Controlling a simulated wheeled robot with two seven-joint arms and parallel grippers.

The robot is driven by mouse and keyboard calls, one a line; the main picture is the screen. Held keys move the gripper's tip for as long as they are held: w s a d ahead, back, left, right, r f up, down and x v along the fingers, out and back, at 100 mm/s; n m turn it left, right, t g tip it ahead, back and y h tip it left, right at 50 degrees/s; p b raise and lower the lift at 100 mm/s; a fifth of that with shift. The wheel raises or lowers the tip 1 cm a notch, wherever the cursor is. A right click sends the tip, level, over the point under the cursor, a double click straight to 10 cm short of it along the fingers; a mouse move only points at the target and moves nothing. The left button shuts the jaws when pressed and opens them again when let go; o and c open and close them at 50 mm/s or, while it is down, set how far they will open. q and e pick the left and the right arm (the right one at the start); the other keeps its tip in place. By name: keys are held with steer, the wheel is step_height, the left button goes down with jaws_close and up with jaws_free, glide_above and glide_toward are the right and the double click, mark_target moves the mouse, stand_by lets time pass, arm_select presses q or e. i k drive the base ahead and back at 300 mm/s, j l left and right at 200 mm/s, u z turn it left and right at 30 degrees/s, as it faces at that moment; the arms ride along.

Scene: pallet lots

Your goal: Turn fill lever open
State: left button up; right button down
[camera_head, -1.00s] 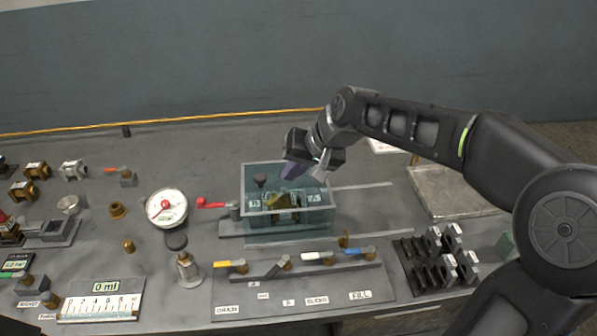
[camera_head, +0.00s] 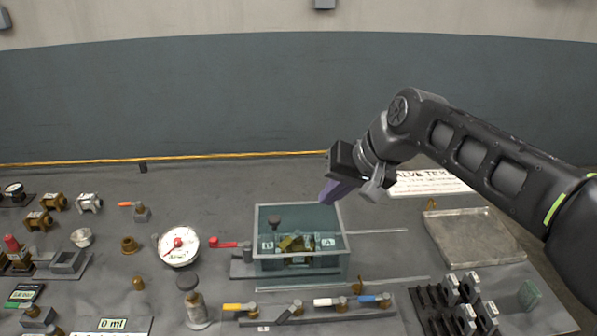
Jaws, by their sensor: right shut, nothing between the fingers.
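The lever manifold (camera_head: 330,314) lies along the front of the bench with several coloured levers. The blue lever (camera_head: 370,298) is at its right end, lying roughly along the manifold; the printed labels below are mostly out of view. The white lever (camera_head: 328,302) and yellow lever (camera_head: 236,306) are to its left. My right gripper (camera_head: 335,192) is shut and empty, in the air by the upper right of the clear tank (camera_head: 298,262), well behind and above the blue lever. It touches no lever. My left gripper is not in view.
A red-handled valve (camera_head: 225,244) and a round gauge (camera_head: 179,246) stand left of the tank. A rack of dark clamps (camera_head: 450,305) stands right of the levers. A grey tray (camera_head: 470,238) and a white sign (camera_head: 425,184) lie at the back right.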

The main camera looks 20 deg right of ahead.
mark_target(386, 297)
steer(key=k, duration=1)
